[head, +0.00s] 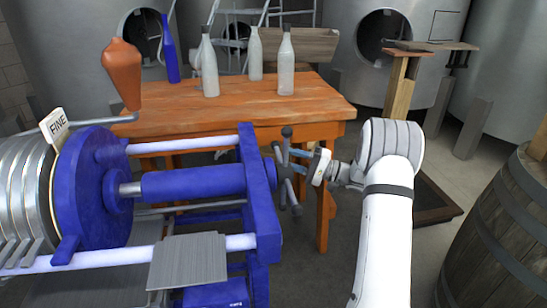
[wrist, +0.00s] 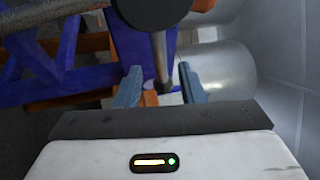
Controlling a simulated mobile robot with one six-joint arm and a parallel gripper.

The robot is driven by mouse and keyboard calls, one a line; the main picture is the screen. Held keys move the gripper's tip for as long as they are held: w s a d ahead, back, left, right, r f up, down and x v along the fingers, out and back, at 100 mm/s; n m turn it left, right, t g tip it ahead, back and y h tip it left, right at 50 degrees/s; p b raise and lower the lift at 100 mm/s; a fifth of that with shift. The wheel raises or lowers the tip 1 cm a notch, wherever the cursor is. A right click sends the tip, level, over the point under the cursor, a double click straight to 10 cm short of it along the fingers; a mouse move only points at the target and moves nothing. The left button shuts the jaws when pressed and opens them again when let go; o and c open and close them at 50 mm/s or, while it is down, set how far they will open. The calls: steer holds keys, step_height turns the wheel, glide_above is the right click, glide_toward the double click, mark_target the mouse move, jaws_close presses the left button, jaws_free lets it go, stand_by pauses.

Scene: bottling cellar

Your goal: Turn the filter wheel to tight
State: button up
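The filter wheel (head: 285,150) is a grey hand wheel with knob-ended spokes, on the right face of the blue filter press (head: 258,195). My gripper (head: 299,162) is at the wheel from the right. In the wrist view, a dark round part (wrist: 150,10) of the wheel is at the top, and a grey spoke (wrist: 160,55) runs down from it. The spoke lies between the two blue-grey fingers of my gripper (wrist: 160,84), with gaps visible on both sides. The fingers are apart. The wheel's far side is partly hidden.
An orange wooden table (head: 190,105) with several bottles stands behind the press. Large steel tanks (head: 350,60) line the back. A barrel (head: 505,235) stands at the right. A card reading FINE (head: 55,126) is by the plates.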

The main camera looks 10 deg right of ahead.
steer(key=x, duration=0.6)
steer(key=shift+a, duration=0.1)
steer(key=shift+c, duration=0.3)
jaws_close()
